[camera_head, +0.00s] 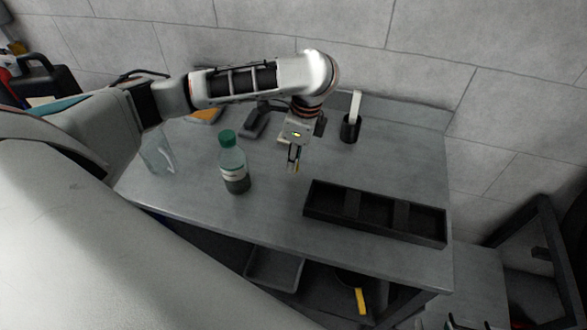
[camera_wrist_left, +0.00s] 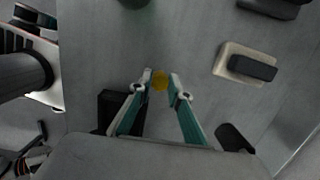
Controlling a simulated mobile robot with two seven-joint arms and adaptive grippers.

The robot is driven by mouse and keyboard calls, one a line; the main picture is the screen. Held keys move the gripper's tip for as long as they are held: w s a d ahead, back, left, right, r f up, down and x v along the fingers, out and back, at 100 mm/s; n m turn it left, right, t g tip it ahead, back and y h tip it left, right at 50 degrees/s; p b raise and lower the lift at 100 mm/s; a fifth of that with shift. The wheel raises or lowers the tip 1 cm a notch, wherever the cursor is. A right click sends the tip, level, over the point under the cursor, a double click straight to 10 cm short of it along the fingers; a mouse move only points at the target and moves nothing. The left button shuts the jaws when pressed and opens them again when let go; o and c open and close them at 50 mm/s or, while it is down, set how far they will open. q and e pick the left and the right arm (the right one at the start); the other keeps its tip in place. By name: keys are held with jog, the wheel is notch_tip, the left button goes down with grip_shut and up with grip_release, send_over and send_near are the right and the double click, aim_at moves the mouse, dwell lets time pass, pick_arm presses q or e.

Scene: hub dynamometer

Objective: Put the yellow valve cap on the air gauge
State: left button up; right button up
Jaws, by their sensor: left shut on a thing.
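My left gripper (camera_head: 294,158) points down above the grey workbench, near its middle. It is shut on the small yellow valve cap (camera_wrist_left: 160,80), which sits between the two fingertips in the left wrist view. In the head view the cap is only a tiny yellow spot at the fingertips. A pale block with a dark top (camera_wrist_left: 246,64) lies on the bench to the right of the gripper in the left wrist view. I cannot tell whether it is the air gauge. My right gripper is not in view.
The workbench (camera_head: 270,218) carries a green-capped bottle (camera_head: 233,165), a clear container (camera_head: 157,153), a black divided tray (camera_head: 374,214) and a black cup (camera_head: 350,128) with a white-handled item. A dark stand (camera_head: 255,122) is behind the gripper. Bare bench lies between bottle and tray.

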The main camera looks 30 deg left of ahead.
pick_arm(q)
notch_tip(320, 180, down, 3)
jog(key=shift+f+b, duration=0.15)
jog(key=shift+b, duration=0.4)
pick_arm(e)
jog(key=shift+s+d+f, duration=0.1)
jog(key=shift+s+f, duration=0.15)
jog(key=shift+f, duration=0.8)
jog(key=shift+r, duration=0.1)
pick_arm(q)
jog(key=o, duration=0.9)
pick_arm(e)
jog(key=shift+w+r, duration=0.15)
jog(key=shift+r, duration=0.25)
